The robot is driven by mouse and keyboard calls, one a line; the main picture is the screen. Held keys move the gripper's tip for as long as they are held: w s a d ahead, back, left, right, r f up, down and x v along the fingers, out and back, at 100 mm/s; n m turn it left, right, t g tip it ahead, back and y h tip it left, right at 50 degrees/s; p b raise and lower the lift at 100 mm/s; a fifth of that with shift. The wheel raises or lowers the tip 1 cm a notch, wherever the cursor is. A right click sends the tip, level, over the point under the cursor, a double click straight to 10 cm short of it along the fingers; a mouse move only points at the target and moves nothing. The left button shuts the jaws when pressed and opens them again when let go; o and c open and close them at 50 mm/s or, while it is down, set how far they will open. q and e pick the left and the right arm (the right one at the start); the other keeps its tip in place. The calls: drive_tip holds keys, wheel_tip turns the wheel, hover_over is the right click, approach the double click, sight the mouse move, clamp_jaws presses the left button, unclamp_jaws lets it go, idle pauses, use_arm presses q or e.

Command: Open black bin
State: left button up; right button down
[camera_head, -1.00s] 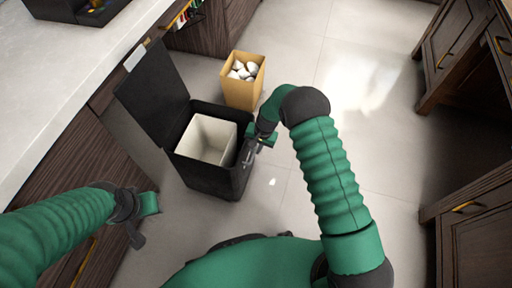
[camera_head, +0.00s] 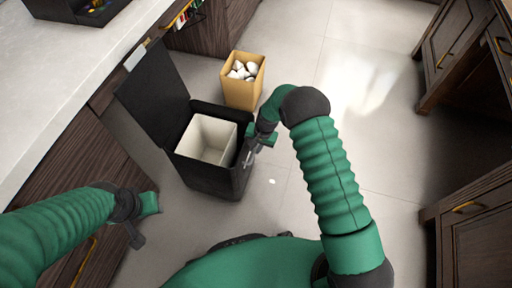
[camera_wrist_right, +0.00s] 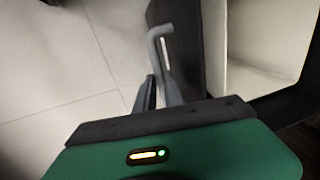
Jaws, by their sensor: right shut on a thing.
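The black bin (camera_head: 212,180) stands on the floor beside the counter, with a pale inner liner (camera_head: 207,139). Its black lid (camera_head: 155,95) is raised and leans back to the left, so the opening is uncovered. My right gripper (camera_head: 249,156) is at the bin's right side, close to the rim. In the right wrist view my right gripper (camera_wrist_right: 158,92) is shut on a grey bent handle (camera_wrist_right: 157,36) beside the bin's dark wall (camera_wrist_right: 218,45). My left gripper (camera_head: 137,232) hangs in front of the bin at lower left, apart from it; its finger opening is unclear.
A tan box (camera_head: 243,90) with several white crumpled pieces stands just behind the bin. A pale counter (camera_head: 50,95) runs along the left. Dark cabinets (camera_head: 470,235) stand at the right. The tiled floor between is clear apart from a small white scrap (camera_head: 272,181).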

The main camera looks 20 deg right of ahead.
drive_tip(key=s+d+p, duration=0.2)
drive_tip(key=d, duration=0.1)
drive_tip(key=s+d+p, duration=0.1)
drive_tip(key=d, duration=0.1)
drive_tip(key=c, duration=1.7)
unclamp_jaws()
drive_tip(key=shift+s, duration=0.1)
drive_tip(key=d+r+p, duration=0.1)
drive_tip(key=r+p, duration=0.1)
drive_tip(key=r, duration=0.3)
drive_tip(key=s+r+p, duration=0.1)
drive_tip(key=r+p, duration=0.1)
drive_tip(key=r, duration=0.4)
drive_tip(key=d+r+p, duration=0.1)
drive_tip(key=r+p, duration=0.1)
drive_tip(key=r, duration=0.3)
drive_tip(key=shift+s+d+r+p, duration=0.2)
drive_tip(key=shift+s+d+p, duration=0.15)
drive_tip(key=shift+s+p, duration=0.05)
